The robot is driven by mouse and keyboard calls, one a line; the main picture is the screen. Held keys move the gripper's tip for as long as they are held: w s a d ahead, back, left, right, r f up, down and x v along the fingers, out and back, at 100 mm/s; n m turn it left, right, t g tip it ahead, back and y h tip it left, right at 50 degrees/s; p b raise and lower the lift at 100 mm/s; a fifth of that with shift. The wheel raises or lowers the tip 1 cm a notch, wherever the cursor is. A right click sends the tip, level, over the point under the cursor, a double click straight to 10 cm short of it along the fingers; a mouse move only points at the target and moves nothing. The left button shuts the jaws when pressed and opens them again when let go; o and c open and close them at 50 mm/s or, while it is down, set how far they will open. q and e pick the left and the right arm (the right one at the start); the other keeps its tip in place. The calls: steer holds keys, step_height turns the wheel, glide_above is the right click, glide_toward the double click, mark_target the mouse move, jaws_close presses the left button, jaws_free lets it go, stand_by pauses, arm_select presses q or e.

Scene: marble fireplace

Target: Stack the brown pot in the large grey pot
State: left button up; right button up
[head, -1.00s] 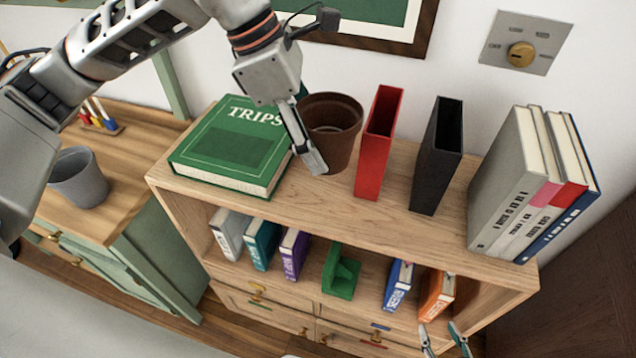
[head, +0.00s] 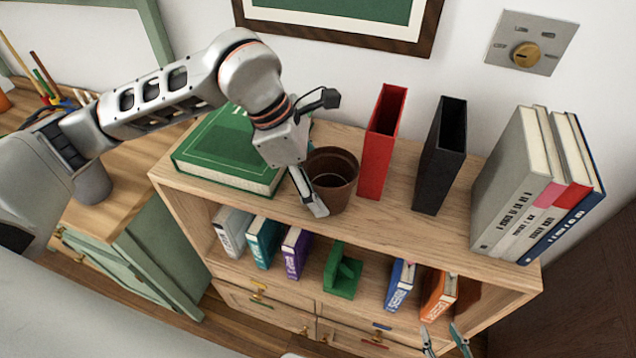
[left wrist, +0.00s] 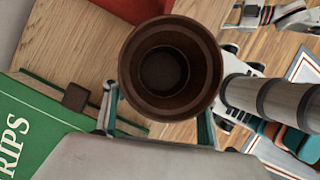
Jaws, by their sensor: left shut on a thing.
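The brown pot (head: 332,160) is upright at the top of the wooden shelf, between the green book and the red holder. My left gripper (head: 318,208) is shut on it from the front left. In the left wrist view I look down into the round brown pot (left wrist: 168,70), with the left gripper's fingers (left wrist: 160,108) at its two sides. I cannot tell whether its base touches the shelf. The grey pot (head: 93,185) stands on the wooden-topped cabinet at the left, partly hidden by my left arm. My right gripper (head: 441,338) is open and empty at the bottom edge.
The green book (head: 225,160) lies left of the brown pot. The red holder (head: 378,145) and black holder (head: 438,160) stand to its right, then several tall books (head: 525,190). Coloured sticks (head: 45,85) stand behind the grey pot. The shelf front is bare.

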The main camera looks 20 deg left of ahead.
arm_select(q)
steer(key=shift+f, duration=0.15)
steer(key=o, duration=1.1)
